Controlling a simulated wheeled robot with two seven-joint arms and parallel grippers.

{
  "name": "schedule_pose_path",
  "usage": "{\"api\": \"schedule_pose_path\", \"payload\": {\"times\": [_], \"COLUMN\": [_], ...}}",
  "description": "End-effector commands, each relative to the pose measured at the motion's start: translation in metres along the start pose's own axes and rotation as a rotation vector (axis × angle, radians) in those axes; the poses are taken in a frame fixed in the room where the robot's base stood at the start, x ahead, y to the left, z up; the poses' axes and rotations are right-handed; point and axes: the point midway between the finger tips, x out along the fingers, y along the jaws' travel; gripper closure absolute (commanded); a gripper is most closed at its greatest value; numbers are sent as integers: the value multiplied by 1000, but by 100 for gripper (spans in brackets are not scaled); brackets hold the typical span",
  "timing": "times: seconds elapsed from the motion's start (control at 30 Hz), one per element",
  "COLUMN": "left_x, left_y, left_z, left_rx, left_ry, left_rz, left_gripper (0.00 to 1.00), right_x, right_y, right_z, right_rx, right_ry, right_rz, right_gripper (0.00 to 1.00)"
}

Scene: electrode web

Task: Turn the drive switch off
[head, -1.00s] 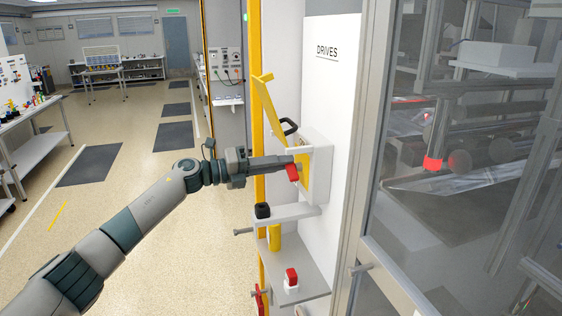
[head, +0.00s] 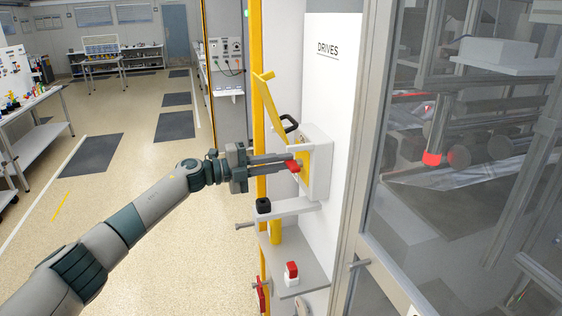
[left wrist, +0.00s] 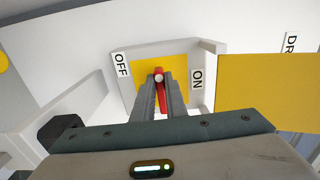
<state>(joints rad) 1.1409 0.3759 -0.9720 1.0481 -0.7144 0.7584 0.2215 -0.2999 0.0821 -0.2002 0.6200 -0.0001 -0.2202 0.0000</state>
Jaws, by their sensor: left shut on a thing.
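The drive switch is a red handle (head: 293,166) on a yellow plate inside a white open box (head: 321,166), below the DRIVES sign (head: 327,50). In the left wrist view the red handle (left wrist: 161,103) lies between an OFF label on the left and an ON label on the right, and points at neither. My left gripper (head: 287,161) reaches in from the left and is shut on the handle, with one finger on each side of it in the left wrist view (left wrist: 161,95). The fingers hide part of the handle. My right gripper is not in view.
A yellow flap (head: 269,101) stands open beside the box. Below are a grey shelf with a black knob (head: 263,205) and a red-topped block (head: 291,273). A glass-fronted machine (head: 450,200) stands to the right. Open floor lies left.

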Motion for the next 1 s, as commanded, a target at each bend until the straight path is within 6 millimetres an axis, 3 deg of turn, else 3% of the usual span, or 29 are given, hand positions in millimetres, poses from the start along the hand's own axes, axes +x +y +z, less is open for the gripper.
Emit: {"api": "schedule_pose_path", "payload": {"times": [0.23, 0.27, 0.33, 0.77, 1.0], "left_x": [-1, -1, -1, -4, -26], "left_y": [0, 0, 0, 1, 3], "left_z": [1, 1, 1, 0, 1], "left_rx": [-3, -2, -2, 0, 1], "left_ry": [-3, -3, -3, -1, -1], "left_rz": [-1, -1, -1, 0, 0], "left_gripper": [100, 86, 70, 70, 70], "right_x": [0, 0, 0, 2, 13], "right_y": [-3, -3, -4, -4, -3], "right_z": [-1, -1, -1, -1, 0], "right_rx": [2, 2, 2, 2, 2], "right_ry": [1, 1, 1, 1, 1], "right_rz": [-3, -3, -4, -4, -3], "right_gripper": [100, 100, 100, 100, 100]}}
